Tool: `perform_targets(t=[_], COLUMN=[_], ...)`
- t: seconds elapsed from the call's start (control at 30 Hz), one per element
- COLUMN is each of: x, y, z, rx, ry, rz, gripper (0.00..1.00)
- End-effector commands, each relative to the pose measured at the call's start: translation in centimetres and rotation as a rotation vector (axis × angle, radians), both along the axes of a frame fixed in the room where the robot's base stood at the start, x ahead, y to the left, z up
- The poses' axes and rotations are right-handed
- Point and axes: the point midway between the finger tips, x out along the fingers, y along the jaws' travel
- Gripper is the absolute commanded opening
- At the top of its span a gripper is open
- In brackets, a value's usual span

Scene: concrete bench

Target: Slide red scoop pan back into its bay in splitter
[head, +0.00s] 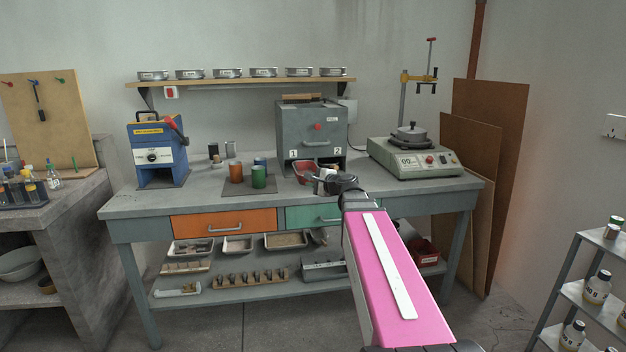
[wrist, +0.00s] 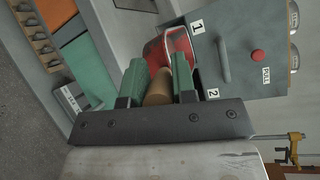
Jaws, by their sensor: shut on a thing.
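The red scoop pan (head: 303,171) is at the front of the grey splitter (head: 296,118), below label 1. In the wrist view the pan (wrist: 176,44) shows its red inside and pale rim, beside the splitter's face (wrist: 236,78). My gripper (wrist: 160,72) has its two green fingers shut on the pan's tan round handle (wrist: 158,90). In the head view my gripper (head: 322,181) is just right of the pan, low over the bench. The bay openings are largely hidden, and I cannot tell how far the pan is inside.
Orange and green cans (head: 259,178) stand on a dark mat left of the splitter. A blue machine (head: 156,150) is farther left. A scale-like shaker base (head: 415,158) stands to the right. The bench top (head: 205,190) is clear along its front left.

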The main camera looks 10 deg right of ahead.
Motion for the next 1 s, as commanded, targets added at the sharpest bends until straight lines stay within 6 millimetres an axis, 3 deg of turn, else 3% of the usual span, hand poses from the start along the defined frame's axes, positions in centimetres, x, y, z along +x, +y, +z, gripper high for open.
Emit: perform_targets(t=[0.77,1.0], x=[2.5,3.8], y=[0.1,0.1], z=[-3.2,-3.1], rx=[0.001,0.000], ry=[0.000,-0.001], rz=[0.000,0.000], gripper=[0.00,0.00])
